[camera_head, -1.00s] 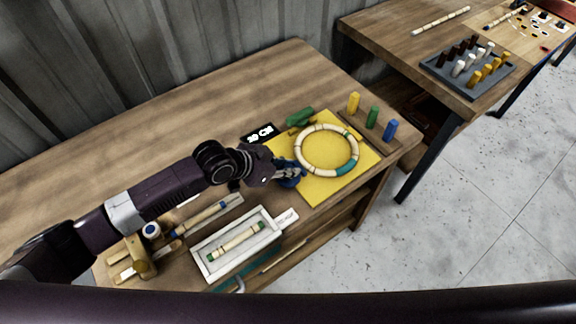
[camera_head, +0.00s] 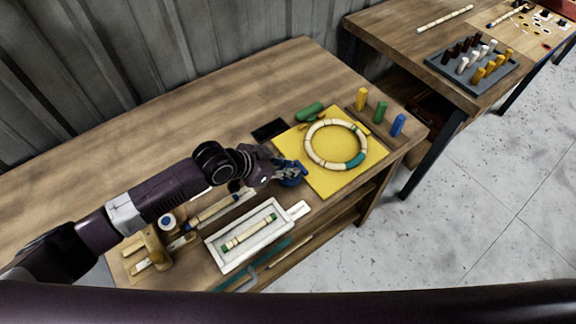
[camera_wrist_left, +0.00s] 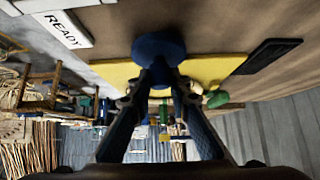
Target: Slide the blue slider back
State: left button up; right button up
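The blue slider (camera_head: 293,177) is a rounded blue piece at the near-left edge of the yellow board (camera_head: 340,185). My left gripper (camera_head: 281,172) reaches it from the left. In the left wrist view the blue slider (camera_wrist_left: 158,47) sits at the converging fingertips (camera_wrist_left: 161,76), which look closed on it. The fingers hide part of it. A pale segmented ring (camera_head: 309,148) with green and teal parts lies on the yellow board. My right gripper is not in view.
A white tray (camera_head: 217,254) holds a rattan piece with green ends. A white READY label (camera_wrist_left: 66,30) lies beside it. A blank black display (camera_head: 269,130) and a green piece (camera_head: 309,111) lie behind. Yellow, green and blue pegs (camera_head: 398,125) stand at right.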

pick_arm(q)
jog(key=o, duration=0.4)
jog(key=shift+s+f, duration=0.1)
jog(key=shift+f, duration=0.05)
jog(key=shift+o, duration=0.2)
jog(key=shift+a, duration=0.1)
jog(key=v, duration=1.2)
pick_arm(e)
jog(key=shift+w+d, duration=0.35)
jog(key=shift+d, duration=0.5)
pick_arm(q)
jog(key=shift+f, duration=0.1)
